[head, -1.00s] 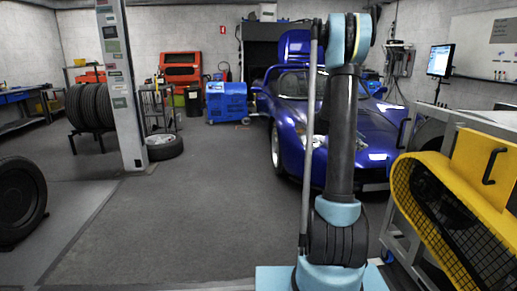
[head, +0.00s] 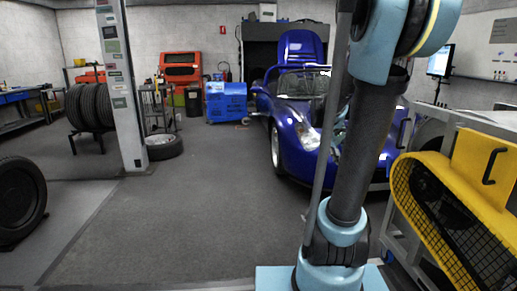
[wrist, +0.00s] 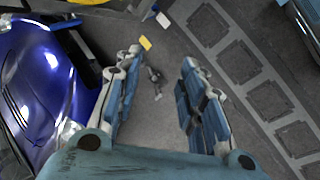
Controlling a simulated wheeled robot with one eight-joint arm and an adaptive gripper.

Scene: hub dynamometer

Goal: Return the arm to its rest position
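My arm rises from its light-blue base at the lower right of the head view, leaning to the right, with its elbow near the top edge. My gripper (wrist: 155,90) shows in the wrist view with its two fingers spread wide apart. The gripper cannot be made out clearly in the head view.
A blue car (head: 300,125) with its rear lid raised stands behind my arm. A yellow guarded machine (head: 470,200) is close on the right. A pillar (head: 122,90) and tyres (head: 90,106) are at left. The floor (head: 190,220) at centre-left is clear.

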